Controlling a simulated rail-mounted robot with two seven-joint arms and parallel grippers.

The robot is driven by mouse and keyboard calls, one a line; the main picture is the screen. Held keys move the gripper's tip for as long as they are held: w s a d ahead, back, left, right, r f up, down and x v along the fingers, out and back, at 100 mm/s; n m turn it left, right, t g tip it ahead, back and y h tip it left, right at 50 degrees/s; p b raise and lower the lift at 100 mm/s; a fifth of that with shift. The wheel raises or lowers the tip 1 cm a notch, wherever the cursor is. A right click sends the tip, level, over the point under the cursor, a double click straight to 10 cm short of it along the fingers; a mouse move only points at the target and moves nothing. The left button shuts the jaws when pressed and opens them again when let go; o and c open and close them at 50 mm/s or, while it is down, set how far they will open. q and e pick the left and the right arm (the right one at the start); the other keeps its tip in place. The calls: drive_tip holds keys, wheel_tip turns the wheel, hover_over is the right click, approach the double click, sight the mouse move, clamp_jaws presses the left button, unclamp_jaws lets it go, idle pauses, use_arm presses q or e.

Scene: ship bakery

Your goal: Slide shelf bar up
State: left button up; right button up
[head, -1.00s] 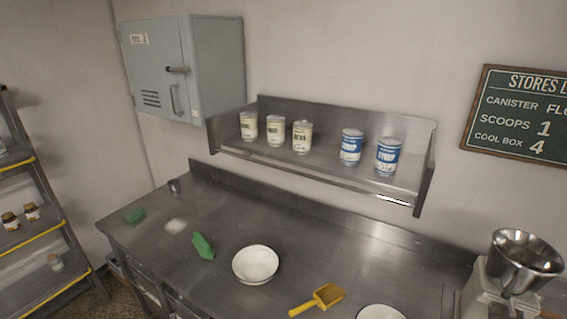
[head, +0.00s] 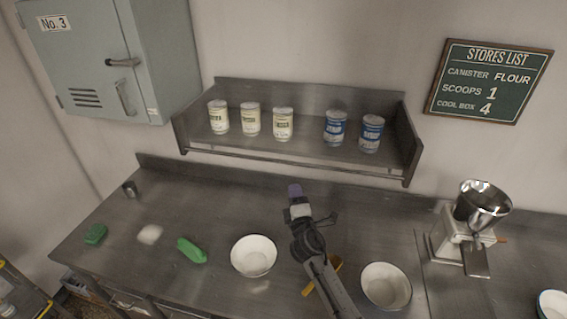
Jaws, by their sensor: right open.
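The steel wall shelf (head: 300,95) holds several cans in the middle of the head view. The thin shelf bar (head: 300,164) runs low along the shelf's front, between the two end brackets, below the can bottoms. My right gripper (head: 295,188) reaches up from the bottom of the view, its tip just below the bar in the picture. It does not seem to touch the bar, though the depth gap is hard to judge. It is open and holds nothing that I can see. My left gripper is not in view.
On the steel counter (head: 200,225) stand a white bowl (head: 254,256), a second bowl (head: 386,286), a green brush-like item (head: 191,250) and a yellow scoop (head: 309,290) partly behind my arm. A grinder (head: 465,230) stands right. A grey locker (head: 110,60) hangs upper left.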

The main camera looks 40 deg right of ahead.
sight(287, 161)
drive_tip(key=b+x, duration=0.2)
drive_tip(key=x, duration=1.1)
drive_tip(key=shift+w+r+b, duration=0.1)
drive_tip(key=shift+w+b, duration=0.1)
drive_tip(key=shift+b, duration=0.15)
drive_tip(key=shift+w, duration=0.15)
drive_tip(key=shift+r, duration=0.1)
clamp_jaws()
